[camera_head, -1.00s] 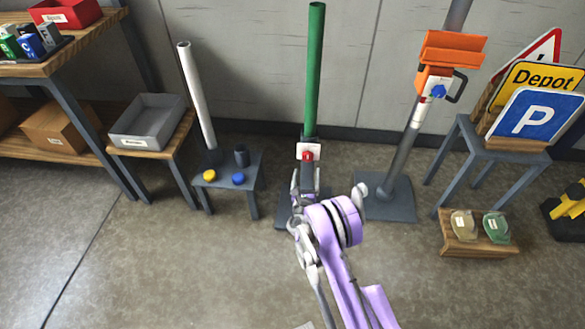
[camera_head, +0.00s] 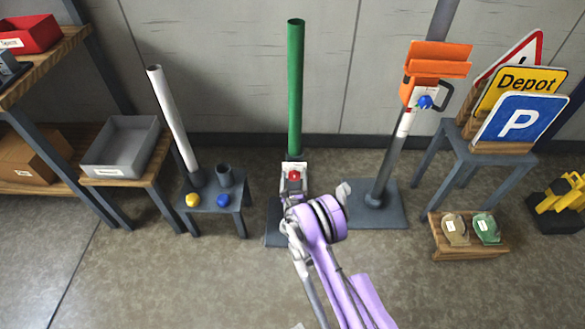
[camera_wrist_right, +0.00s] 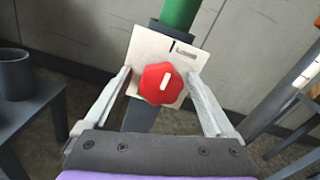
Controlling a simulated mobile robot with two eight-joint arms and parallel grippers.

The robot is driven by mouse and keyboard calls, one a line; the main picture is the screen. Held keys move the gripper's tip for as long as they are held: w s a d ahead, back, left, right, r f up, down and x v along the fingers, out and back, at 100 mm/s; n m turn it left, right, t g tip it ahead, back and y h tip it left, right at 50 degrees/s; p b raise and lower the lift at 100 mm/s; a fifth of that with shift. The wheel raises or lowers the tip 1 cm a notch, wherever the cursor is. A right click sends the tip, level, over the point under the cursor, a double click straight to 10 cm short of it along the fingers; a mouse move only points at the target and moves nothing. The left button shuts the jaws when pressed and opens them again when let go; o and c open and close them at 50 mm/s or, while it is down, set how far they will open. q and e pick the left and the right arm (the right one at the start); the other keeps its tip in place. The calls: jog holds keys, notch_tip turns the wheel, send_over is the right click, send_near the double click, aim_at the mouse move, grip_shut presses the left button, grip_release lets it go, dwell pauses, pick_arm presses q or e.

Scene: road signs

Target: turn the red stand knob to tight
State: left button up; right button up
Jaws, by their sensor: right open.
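The red knob (camera_head: 294,176) sits on a pale plate (camera_wrist_right: 146,52) low on the stand with the green pole (camera_head: 296,90). In the right wrist view the knob (camera_wrist_right: 160,84) is a lobed red disc with a short white line, slightly tilted from upright. A dark mark and a small label, too small to read, are on the plate above it. My right gripper (camera_wrist_right: 160,76) is open, one finger on each side of the knob with gaps showing. In the head view the right gripper (camera_head: 292,190) is just below the knob. My left gripper is not in view.
A low grey table (camera_head: 212,198) with yellow and blue knobs and a white pole stands left. A stand with an orange clamp (camera_head: 436,62) and blue knob is right. Beyond it are road signs (camera_head: 520,122) on a stool and a small wooden rack (camera_head: 470,236). Front floor is clear.

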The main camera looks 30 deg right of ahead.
jog(key=shift+w+d, duration=0.1)
jog(key=shift+w, duration=0.05)
jog(key=shift+r, duration=0.1)
jog(key=shift+c, duration=0.4)
jog(key=c, duration=1.3)
